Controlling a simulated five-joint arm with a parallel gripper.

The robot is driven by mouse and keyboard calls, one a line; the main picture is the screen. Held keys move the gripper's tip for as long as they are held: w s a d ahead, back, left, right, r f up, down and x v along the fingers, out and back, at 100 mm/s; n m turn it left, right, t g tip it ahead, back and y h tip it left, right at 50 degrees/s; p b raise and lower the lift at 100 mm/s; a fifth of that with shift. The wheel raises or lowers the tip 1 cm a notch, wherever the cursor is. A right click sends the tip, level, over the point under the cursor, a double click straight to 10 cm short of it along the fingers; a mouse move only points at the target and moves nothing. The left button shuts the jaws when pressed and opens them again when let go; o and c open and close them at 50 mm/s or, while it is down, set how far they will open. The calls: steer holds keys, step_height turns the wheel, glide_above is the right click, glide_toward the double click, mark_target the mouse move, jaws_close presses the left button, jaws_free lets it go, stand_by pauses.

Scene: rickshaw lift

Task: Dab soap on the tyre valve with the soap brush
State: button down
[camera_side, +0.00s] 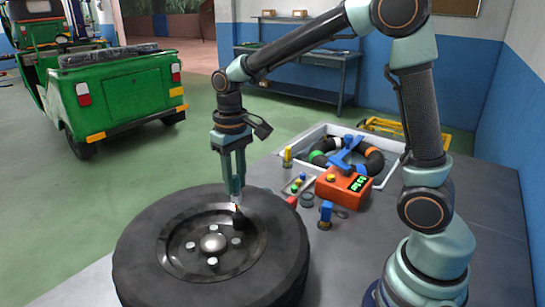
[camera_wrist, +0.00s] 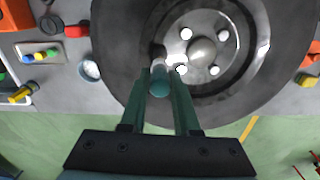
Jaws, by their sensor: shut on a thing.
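The tyre (camera_side: 280,235) lies flat on the bench with its dark metal rim (camera_side: 180,250) facing up; both also show in the wrist view, tyre (camera_wrist: 120,45) and rim (camera_wrist: 200,15). My gripper (camera_side: 238,193) points down over the far side of the rim. It is shut on the soap brush (camera_side: 237,201), held upright with its dark tip down, close to the rim. In the wrist view my gripper (camera_wrist: 160,82) has the brush's round teal end (camera_wrist: 160,88) between its fingers. I cannot pick out the valve; it may be hidden by the brush. Contact is unclear.
A small dish (camera_side: 307,199), red block (camera_side: 292,201), blue-topped item (camera_side: 326,213) and orange box with green display (camera_side: 344,188) stand right of the tyre. Behind are a tray of coloured caps (camera_side: 297,185) and a white basin (camera_side: 385,142) holding a black tube.

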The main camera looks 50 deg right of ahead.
steer(key=shift+f, duration=0.6)
stand_by(1.3)
steer(key=shift+r, duration=3.55)
steer(key=shift+d, duration=0.1)
